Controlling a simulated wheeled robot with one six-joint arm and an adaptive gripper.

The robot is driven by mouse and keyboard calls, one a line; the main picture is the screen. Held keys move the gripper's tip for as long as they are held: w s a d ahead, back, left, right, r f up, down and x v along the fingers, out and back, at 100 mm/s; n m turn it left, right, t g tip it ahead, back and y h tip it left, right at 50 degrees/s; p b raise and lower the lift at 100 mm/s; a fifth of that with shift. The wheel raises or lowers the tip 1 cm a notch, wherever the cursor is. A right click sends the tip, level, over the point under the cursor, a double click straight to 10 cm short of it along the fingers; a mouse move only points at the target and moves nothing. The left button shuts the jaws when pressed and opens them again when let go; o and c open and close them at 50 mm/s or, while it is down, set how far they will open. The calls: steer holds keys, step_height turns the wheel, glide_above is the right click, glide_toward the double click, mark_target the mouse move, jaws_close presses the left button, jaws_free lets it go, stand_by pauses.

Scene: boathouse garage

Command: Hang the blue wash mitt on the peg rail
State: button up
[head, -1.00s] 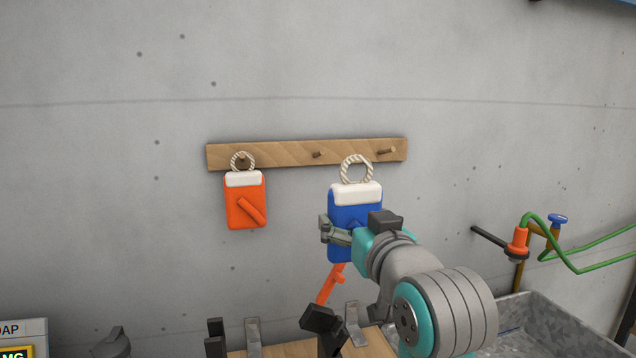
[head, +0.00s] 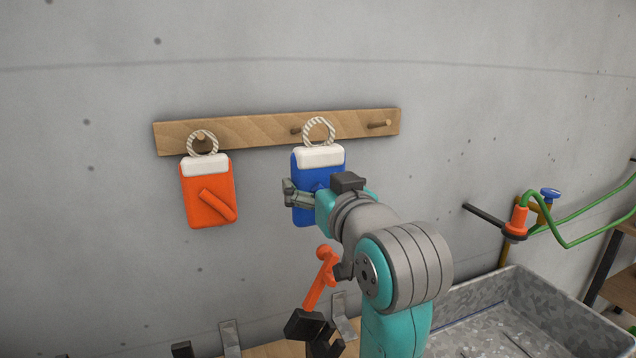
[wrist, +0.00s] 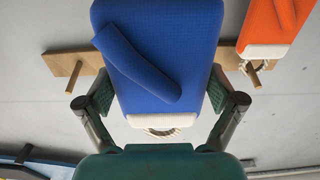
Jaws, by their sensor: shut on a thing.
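The blue wash mitt (head: 304,208) has a white cuff and a rope loop (head: 319,131) at its top. In the head view it is upright in front of the peg rail (head: 255,130), with its loop over the rail's middle part in the picture. My gripper (head: 300,194) is shut on the blue mitt. In the wrist view its fingers (wrist: 160,102) hold the mitt (wrist: 165,50) from both sides. The middle peg (head: 295,131) shows just left of the loop. The right peg (head: 380,125) is bare. I cannot tell whether the loop touches a peg.
An orange mitt (head: 200,190) hangs by its loop on the left peg. A grey trough (head: 490,315) stands at the lower right, below a tap with a green hose (head: 570,238). An orange-handled tool (head: 320,280) is below my gripper. The wall around the rail is clear.

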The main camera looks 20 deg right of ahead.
steer(key=w+f, duration=0.2)
steer(key=w, duration=0.8)
steer(key=shift+w, duration=0.35)
stand_by(1.1)
steer(key=shift+f, duration=0.15)
stand_by(0.5)
steer(key=o, duration=0.9)
steer(key=shift+o, duration=0.2)
steer(key=s, duration=1.2)
